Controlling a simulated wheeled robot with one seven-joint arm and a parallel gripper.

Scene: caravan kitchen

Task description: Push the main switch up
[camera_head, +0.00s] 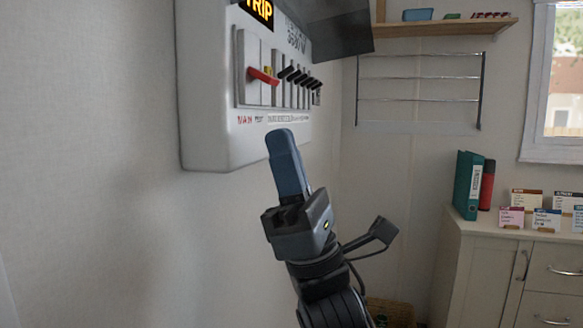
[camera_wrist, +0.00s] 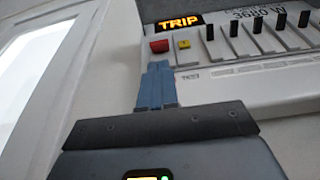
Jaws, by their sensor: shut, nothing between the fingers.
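The main switch is a red lever (camera_head: 263,76) at the left end of the white breaker box (camera_head: 208,100), above a red label. It also shows in the wrist view as a red block (camera_wrist: 159,46). A yellow button (camera_wrist: 184,44) sits just right of it, and a row of black switches (camera_head: 299,77) follows. A display (camera_wrist: 180,23) reads TRIP. My gripper (camera_head: 281,137) is shut and empty, its blue fingers pointing up, below the red lever. In the wrist view the fingertips (camera_wrist: 159,66) appear just under the red lever; I cannot tell whether they touch it.
A dark raised cover (camera_head: 340,32) hangs over the box at upper right. A wire rack (camera_head: 418,101) and wooden shelf (camera_head: 445,28) are on the back wall. A cabinet (camera_head: 490,270) with binders and cards stands right. The wall left of the box is bare.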

